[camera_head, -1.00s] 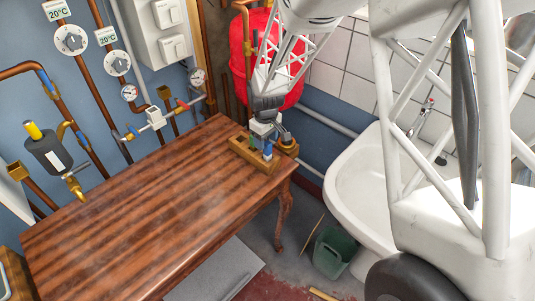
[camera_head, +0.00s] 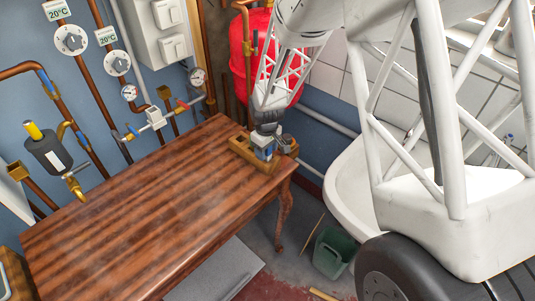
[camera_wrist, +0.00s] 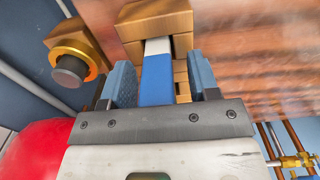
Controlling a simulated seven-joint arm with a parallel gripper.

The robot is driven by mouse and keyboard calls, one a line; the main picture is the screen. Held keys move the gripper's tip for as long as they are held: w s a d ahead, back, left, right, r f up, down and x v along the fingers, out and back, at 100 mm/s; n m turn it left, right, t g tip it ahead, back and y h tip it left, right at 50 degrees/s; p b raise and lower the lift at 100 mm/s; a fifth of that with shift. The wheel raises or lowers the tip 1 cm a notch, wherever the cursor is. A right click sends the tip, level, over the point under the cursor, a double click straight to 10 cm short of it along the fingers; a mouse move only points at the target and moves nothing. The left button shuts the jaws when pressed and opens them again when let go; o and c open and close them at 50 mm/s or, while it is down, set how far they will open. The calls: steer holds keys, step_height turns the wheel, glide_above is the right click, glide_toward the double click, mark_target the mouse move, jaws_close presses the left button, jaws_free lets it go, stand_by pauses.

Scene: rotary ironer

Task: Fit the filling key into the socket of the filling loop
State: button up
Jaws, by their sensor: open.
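A blue and white upright block, which looks like the filling key (camera_wrist: 157,80), stands in a wooden holder (camera_head: 240,152) at the table's far right corner. My gripper (camera_head: 263,152) is down at this holder. In the wrist view, its two blue-grey fingers (camera_wrist: 161,82) are open, one on each side of the blue block, with gaps showing. The key's lower end is hidden. The filling loop (camera_head: 155,117), a white body with blue and red handles on copper pipes, is on the wall behind the table. Its socket is too small to make out.
A dark knob with a gold ring (camera_wrist: 72,67) stands beside the key. The wooden table (camera_head: 150,205) is otherwise clear. A red tank (camera_head: 250,50) is behind the holder, a white basin (camera_head: 350,190) to the right.

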steer(key=c, duration=1)
steer(key=shift+r, duration=0.15)
steer(key=shift+r, duration=0.45)
steer(key=shift+s+r, duration=0.2)
steer(key=shift+r, duration=1.05)
steer(key=s+d+r, duration=0.1)
steer(key=s+d, duration=0.2)
steer(key=s, duration=1.2)
steer(key=shift+d+r, duration=0.15)
steer(key=shift+d, duration=0.25)
steer(key=shift+s, duration=0.1)
